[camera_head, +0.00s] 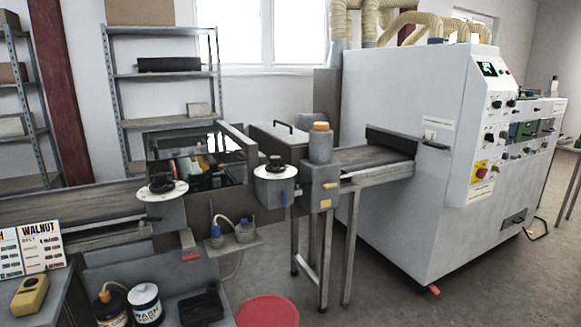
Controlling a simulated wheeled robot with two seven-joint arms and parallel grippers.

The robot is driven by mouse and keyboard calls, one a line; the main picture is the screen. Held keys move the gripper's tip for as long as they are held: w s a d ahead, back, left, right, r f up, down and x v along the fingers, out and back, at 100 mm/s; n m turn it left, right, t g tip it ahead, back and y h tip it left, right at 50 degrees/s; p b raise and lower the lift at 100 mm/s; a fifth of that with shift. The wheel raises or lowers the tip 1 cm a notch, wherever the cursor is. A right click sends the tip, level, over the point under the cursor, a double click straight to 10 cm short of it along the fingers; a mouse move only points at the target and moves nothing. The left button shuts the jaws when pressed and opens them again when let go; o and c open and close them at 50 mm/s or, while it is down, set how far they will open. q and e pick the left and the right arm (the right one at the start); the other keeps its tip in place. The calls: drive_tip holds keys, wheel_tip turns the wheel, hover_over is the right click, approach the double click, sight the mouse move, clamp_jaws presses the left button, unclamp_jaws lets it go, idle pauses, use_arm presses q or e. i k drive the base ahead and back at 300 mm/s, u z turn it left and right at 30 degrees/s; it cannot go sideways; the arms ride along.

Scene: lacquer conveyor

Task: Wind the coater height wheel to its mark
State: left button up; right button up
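Two black handwheels on round white dials show on the coating machine in the middle of the view. The left wheel (162,183) sits on a grey housing beside the left belt. The right wheel (275,163) sits on a grey drum near the machine's right end. I cannot tell which one is the coater height wheel. The marks on the dials are too small to read. Neither of my grippers is in view.
A grey block with an orange cap (320,140) stands right of the wheels. The large white cabinet (410,130) fills the right side. A low tray holds a wash can (145,303). A red round lid (267,311) is at the front. Open floor lies front right.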

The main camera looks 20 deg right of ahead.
sight(275, 161)
drive_tip(key=z, duration=1)
drive_tip(key=i, duration=1.15)
drive_tip(key=u, duration=0.15)
